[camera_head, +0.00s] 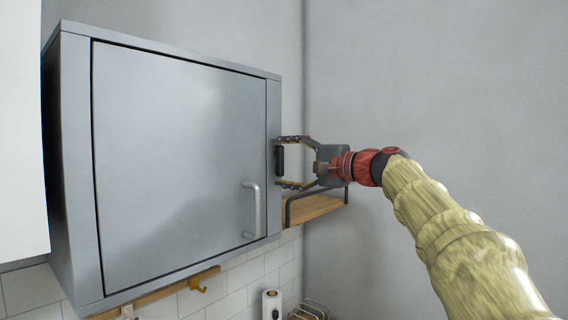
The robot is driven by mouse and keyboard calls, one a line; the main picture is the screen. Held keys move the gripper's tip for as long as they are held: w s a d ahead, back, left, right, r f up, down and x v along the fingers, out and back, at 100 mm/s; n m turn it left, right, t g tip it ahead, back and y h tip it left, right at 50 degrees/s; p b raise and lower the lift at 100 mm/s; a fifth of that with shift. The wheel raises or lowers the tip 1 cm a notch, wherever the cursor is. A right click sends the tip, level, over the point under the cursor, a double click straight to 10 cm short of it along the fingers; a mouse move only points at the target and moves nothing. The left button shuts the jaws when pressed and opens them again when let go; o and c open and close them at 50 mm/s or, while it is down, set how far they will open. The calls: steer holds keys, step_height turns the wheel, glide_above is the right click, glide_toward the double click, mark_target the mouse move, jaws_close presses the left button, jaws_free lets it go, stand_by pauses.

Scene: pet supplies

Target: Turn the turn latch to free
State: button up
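A grey metal cabinet (60,150) hangs on the wall, its flat door (180,160) closed in its frame. A silver bar handle (257,210) is at the door's lower right. A small dark upright piece (279,158) sits by the cabinet's right edge; it may be the turn latch, but I cannot tell for sure. My gripper (277,161) points left at this edge. Its two fingers are spread wide, one above and one below the dark piece, with gaps visible. I cannot tell whether the fingertips touch the cabinet.
A wooden shelf with a dark rail (312,208) is just below my gripper.

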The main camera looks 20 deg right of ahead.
steer(key=shift+o, duration=0.8)
steer(key=v, duration=1.2)
